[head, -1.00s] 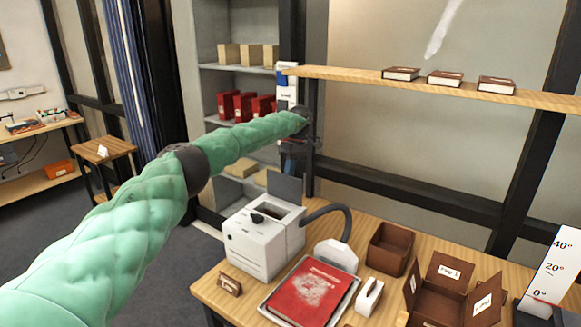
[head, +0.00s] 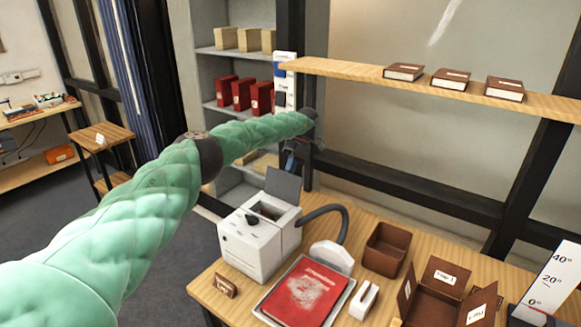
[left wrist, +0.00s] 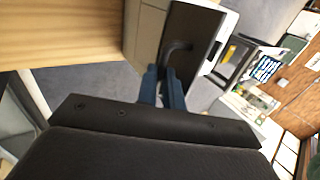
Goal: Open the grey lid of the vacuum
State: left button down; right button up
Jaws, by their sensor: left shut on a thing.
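The vacuum (head: 250,250) is a white box with a black knob on its top, standing at the left end of the wooden table. Its grey lid (head: 283,186) stands raised, nearly upright, at the back of the open top compartment. My left gripper (head: 291,160) is at the lid's upper edge, partly hidden behind my forearm. In the left wrist view, its blue fingers (left wrist: 163,88) are closed at the small handle on the dark lid panel (left wrist: 188,38). The exact contact is hard to see. My right gripper is out of view.
A dark hose (head: 335,209) curves from the vacuum to a white nozzle (head: 331,256). A red book (head: 304,290) lies in a tray in front. Brown boxes (head: 387,248) stand to the right. A wooden shelf (head: 440,92) runs above the table, near my arm.

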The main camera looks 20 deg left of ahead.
pick_arm(q)
jog(key=shift+s+f, duration=0.1)
jog(key=shift+f, duration=0.25)
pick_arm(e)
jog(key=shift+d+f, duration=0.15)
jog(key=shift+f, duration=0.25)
pick_arm(q)
jog(key=c, duration=1.5)
grip_release()
jog(key=shift+a, duration=0.1)
jog(key=shift+w, duration=0.2)
jog(key=shift+r, duration=0.1)
